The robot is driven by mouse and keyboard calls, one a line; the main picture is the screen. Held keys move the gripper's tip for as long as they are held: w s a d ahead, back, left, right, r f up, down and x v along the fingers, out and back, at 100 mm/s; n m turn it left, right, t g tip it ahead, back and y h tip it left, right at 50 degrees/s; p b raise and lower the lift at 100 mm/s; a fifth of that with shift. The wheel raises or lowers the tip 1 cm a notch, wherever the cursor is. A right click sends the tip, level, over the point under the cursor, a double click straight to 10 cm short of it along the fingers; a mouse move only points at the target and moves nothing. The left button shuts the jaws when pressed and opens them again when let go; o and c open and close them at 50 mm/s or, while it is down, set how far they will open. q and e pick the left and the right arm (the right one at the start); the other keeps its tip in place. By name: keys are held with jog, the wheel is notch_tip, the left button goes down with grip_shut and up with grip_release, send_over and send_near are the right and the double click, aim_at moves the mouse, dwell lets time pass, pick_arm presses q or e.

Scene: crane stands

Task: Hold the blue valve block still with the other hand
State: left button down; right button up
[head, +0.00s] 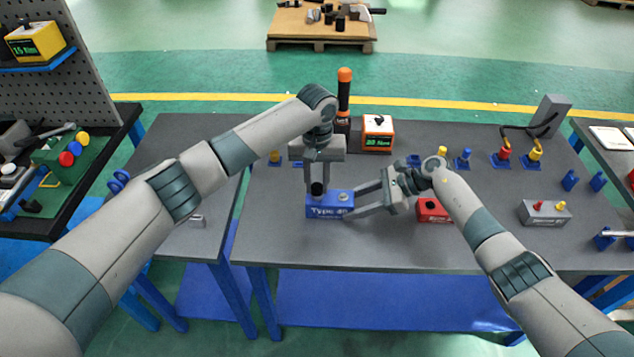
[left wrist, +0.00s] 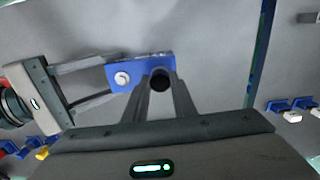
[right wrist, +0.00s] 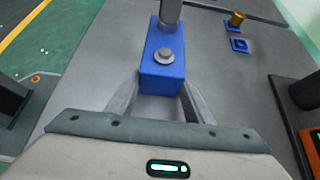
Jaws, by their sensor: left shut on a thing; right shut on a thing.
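The blue valve block (head: 318,211), marked "Type 40", sits on the grey table. It has a black knob (head: 317,188) on its left part and a round grey fitting (right wrist: 163,56) on its right part. My left gripper (head: 317,186) points down from above and is shut on the black knob, which shows between its fingers in the left wrist view (left wrist: 160,79). My right gripper (head: 346,203) comes in from the right and is shut on the block's right end, one finger on each long side. In the right wrist view a left finger hides the knob.
A red block (head: 432,211) lies just right of my right gripper. An orange-topped black tool (head: 343,95) and an orange display box (head: 377,134) stand behind. A grey box (head: 545,213) with red and yellow knobs is at right. The table front is clear.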

pick_arm(q)
jog(key=shift+m, duration=0.3)
jog(key=m, duration=0.4)
jog(key=shift+m, duration=0.3)
dwell(0.3)
jog(key=shift+m, duration=0.5)
jog(key=m, duration=0.4)
jog(key=shift+a, duration=0.1)
jog(key=m, duration=0.2)
jog(key=shift+m, duration=1.7)
